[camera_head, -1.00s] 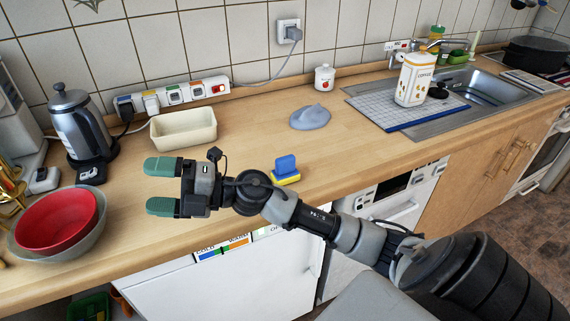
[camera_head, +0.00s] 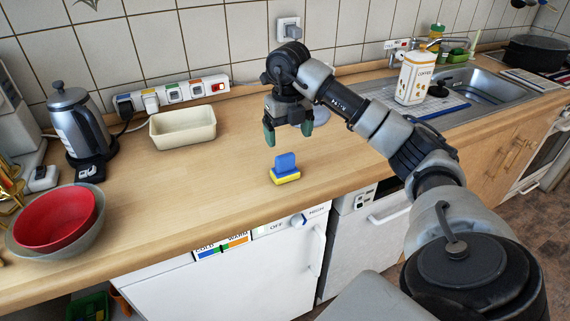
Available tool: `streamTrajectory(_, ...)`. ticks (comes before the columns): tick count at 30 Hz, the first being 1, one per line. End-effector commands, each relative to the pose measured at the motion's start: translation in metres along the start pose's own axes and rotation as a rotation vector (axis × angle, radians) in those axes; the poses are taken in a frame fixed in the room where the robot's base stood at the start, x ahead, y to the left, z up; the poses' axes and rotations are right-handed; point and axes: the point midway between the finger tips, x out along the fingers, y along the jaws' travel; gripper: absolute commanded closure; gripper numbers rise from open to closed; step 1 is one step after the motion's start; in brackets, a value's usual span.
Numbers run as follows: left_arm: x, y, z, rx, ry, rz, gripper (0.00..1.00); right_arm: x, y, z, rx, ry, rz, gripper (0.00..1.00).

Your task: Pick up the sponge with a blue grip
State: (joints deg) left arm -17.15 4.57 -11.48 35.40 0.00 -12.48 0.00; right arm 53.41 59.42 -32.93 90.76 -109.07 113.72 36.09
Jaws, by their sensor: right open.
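The sponge with a blue grip (camera_head: 285,169) sits on the wooden counter near its front edge. Its yellow base is down and its blue grip stands up. My right gripper (camera_head: 289,133) is above and just behind the sponge in the picture, pointing down. Its green fingertips are apart, with nothing between them. The sponge is free of the gripper. My left gripper is not in view.
The wooden counter (camera_head: 190,185) is clear around the sponge. A cream tray (camera_head: 183,127), a kettle (camera_head: 78,120) and a red bowl (camera_head: 58,220) stand to the left. A coffee canister (camera_head: 414,78) stands by the sink. The grey cloth-like object is mostly hidden behind my gripper.

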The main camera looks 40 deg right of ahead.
Motion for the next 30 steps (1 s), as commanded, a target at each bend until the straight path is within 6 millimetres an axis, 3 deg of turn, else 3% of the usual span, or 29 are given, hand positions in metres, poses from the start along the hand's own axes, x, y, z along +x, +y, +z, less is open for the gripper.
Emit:
streamTrajectory(18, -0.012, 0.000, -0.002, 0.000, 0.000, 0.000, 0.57, 0.071, 0.008, 0.002, -0.003, 0.000, 0.003, 0.15)
streamTrajectory(26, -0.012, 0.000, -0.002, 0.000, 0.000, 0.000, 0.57, 0.076, 0.008, 0.002, -0.004, -0.003, 0.003, 0.15)
streamTrajectory(30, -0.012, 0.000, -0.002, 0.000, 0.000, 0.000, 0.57, 0.076, 0.008, 0.002, -0.004, -0.002, 0.003, 0.32)
